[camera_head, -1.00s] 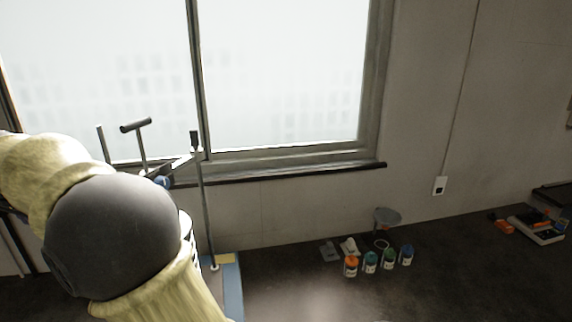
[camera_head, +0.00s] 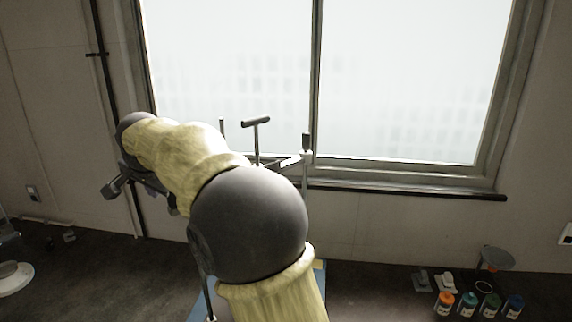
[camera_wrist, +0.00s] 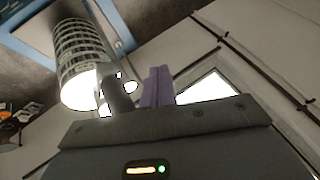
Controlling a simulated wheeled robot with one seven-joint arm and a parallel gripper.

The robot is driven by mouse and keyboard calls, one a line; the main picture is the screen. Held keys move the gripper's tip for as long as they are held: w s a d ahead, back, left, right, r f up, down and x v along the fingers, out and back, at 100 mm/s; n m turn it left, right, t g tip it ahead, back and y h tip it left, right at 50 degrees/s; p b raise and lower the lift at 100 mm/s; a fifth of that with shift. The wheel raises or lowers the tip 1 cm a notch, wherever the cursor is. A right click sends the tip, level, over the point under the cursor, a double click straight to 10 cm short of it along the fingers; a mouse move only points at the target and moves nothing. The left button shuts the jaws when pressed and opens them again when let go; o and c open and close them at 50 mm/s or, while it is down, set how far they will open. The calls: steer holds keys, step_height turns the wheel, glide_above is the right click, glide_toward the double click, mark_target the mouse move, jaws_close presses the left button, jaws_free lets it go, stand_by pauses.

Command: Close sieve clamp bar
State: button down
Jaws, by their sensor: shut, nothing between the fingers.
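The sieve shaker is mostly hidden behind my arm in the head view. Its T-shaped handle (camera_head: 256,121), the light clamp bar (camera_head: 288,161) and a right-hand rod with a dark top (camera_head: 306,145) show above my arm. A corner of its blue base (camera_head: 320,272) shows below. In the wrist view the sieve stack (camera_wrist: 82,58) stands at upper left, lit brightly at one end. My gripper (camera_wrist: 158,72) is shut and empty there. A rounded grey part (camera_wrist: 117,92), perhaps the handle, appears just left of the fingers; contact cannot be told.
A window with a sill (camera_head: 420,188) lies behind the shaker. Several small bottles (camera_head: 468,304) stand at the lower right, near a grey funnel-like dish (camera_head: 496,257). A dark vertical pipe (camera_head: 108,90) runs up the left wall.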

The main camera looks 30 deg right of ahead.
steer(key=shift+s, duration=0.1)
steer(key=s+a+r+b, duration=0.3)
steer(key=s+a+r, duration=0.2)
steer(key=s+r, duration=0.2)
steer(key=shift+r+b, duration=0.3)
steer(key=shift+r, duration=0.2)
steer(key=shift+s, duration=0.1)
